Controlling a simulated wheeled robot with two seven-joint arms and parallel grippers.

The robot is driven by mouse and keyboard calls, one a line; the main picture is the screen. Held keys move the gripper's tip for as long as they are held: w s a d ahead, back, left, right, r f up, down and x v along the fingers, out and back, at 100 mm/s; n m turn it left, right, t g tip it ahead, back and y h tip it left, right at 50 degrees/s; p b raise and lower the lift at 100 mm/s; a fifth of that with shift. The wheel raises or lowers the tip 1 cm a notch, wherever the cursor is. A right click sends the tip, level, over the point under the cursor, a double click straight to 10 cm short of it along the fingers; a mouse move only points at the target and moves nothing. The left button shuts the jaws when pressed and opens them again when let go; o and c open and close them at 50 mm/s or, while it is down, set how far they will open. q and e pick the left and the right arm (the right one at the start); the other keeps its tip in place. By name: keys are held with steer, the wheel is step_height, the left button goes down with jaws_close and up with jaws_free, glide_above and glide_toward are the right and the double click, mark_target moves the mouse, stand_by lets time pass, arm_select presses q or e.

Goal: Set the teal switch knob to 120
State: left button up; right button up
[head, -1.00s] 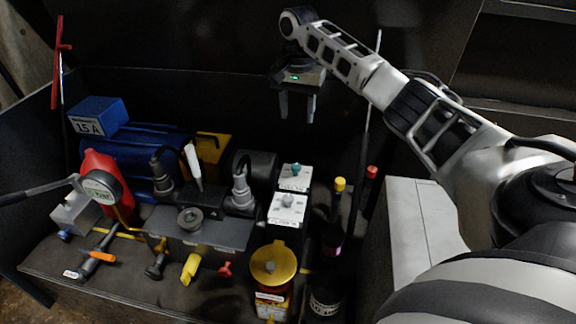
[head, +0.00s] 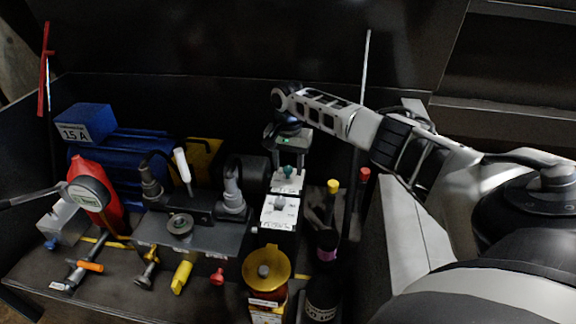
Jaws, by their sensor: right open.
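The teal switch knob (head: 288,172) sits on a small white dial plate (head: 287,187) at the centre of the head view. The numbers on the plate are too small to read. My right gripper (head: 289,163) points down over the knob. It is open, with one finger to each side of the knob. I cannot tell whether the fingers touch it.
A white switch with a grey knob (head: 279,204) stands just in front of the teal one. Yellow-capped (head: 333,187) and red-capped (head: 364,174) posts stand to the right. A black cylinder (head: 246,171) is close on the left.

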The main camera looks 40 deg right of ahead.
steer(key=shift+f, duration=0.1)
steer(key=c, duration=1)
steer(key=shift+p, duration=0.3)
